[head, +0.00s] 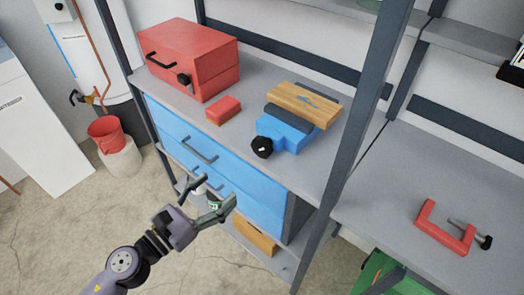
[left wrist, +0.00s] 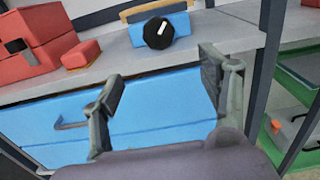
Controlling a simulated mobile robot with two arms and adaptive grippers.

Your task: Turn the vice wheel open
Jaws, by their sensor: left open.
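The blue vice (head: 284,133) sits on the grey workbench top, with a wooden board (head: 303,103) at its jaws. Its black wheel (head: 262,147) faces the front edge of the bench. In the left wrist view the wheel (left wrist: 159,32) shows a white mark on its face, beyond and above the space between my fingers. My left gripper (head: 207,198) is open and empty, in front of the blue drawers and lower than the wheel. It also shows in the left wrist view (left wrist: 160,85), fingers wide apart. My right gripper is not in view.
A red toolbox (head: 195,65) and a small red block (head: 223,110) stand left of the vice. Blue drawers (head: 213,157) with handles lie below the bench top. A dark upright post (head: 365,105) stands right of the vice. A red clamp (head: 445,232) lies on the right-hand bench.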

